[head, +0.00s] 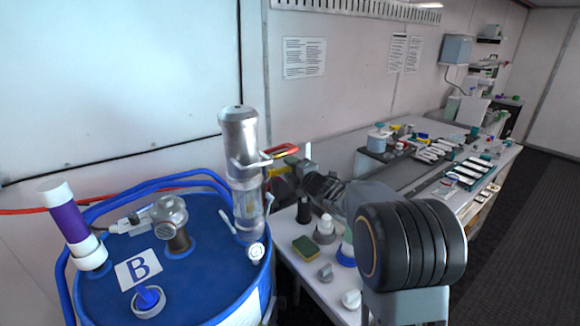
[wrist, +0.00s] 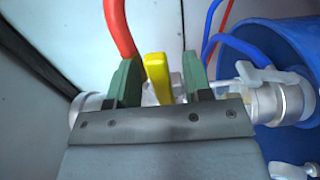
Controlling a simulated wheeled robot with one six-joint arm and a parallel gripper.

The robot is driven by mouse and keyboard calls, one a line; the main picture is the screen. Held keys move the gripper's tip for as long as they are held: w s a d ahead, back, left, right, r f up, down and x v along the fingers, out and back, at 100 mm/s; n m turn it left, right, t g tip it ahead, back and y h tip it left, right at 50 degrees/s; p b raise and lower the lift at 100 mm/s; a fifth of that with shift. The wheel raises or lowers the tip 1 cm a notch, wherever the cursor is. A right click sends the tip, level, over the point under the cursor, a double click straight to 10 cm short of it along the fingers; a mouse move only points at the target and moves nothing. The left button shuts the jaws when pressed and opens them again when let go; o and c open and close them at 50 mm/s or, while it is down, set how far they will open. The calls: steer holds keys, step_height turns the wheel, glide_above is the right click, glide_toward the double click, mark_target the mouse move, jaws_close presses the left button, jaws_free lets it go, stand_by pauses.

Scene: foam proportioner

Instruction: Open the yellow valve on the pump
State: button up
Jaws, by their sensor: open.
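The yellow valve handle (wrist: 158,80) stands upright between the two green fingers of my gripper (wrist: 160,63) in the wrist view. The fingers are open, one on each side, with a visible gap to the handle; the gap is narrower on the left. The pump (head: 240,145) is a silver cylinder standing upright on the blue drum in the head view; its metal body (wrist: 280,102) also shows at the right of the wrist view. In the head view my gripper (head: 283,170) is just right of the pump, by the red and yellow parts. The valve body is mostly hidden behind my gripper.
The blue drum (head: 210,240) carries a metal fitting (head: 171,222) and a purple-and-white cylinder (head: 70,222). A white table (head: 315,283) with a sponge (head: 305,247) and small parts lies below my arm. The wall is close behind.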

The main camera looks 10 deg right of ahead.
steer(key=shift+w+a, duration=0.15)
steer(key=shift+w, duration=0.15)
jaws_close()
stand_by(0.4)
